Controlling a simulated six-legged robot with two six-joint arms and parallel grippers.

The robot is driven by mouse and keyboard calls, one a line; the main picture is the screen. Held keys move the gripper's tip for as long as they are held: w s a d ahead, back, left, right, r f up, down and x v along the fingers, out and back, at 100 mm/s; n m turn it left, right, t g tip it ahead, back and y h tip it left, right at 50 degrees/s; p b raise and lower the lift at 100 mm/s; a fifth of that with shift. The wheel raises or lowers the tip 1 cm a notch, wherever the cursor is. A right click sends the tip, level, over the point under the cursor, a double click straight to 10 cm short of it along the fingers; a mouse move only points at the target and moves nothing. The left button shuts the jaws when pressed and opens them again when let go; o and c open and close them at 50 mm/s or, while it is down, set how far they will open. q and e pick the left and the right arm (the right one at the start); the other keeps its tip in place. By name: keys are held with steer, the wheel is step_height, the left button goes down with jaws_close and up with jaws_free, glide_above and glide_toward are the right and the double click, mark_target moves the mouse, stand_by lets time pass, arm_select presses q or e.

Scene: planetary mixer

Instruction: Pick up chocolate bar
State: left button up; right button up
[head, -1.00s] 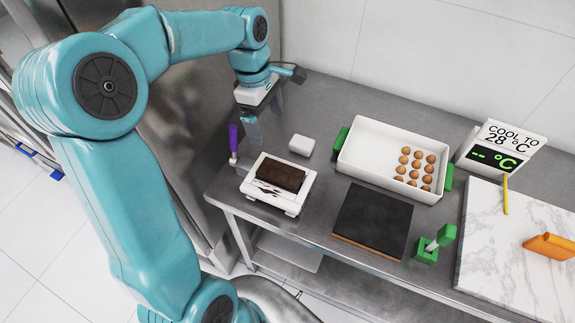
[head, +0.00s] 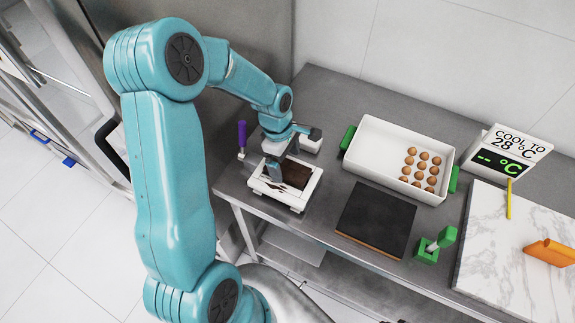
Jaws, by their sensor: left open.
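The dark brown chocolate bar (head: 298,174) lies in a white tray (head: 300,200) near the left end of the steel counter. My left gripper (head: 275,174) is open and points down over the left part of the bar, hiding some of it. I cannot tell whether its fingers touch the bar. My right gripper is not in view.
A purple-handled tool (head: 242,138) stands left of the tray. A white bin with eggs (head: 378,140) and green handles, a dark board (head: 376,218) and a green item (head: 436,246) lie to the right. A marble slab (head: 500,240) and temperature sign (head: 505,148) are farther right.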

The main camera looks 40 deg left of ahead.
arm_select(q)
steer(key=shift+w+d+f, duration=0.1)
steer(key=shift+w+f, duration=0.05)
steer(key=shift+f, duration=0.6)
steer(key=shift+s, duration=0.2)
steer(key=shift+w, duration=0.15)
steer(key=c, duration=1.2)
steer(key=shift+r, duration=0.1)
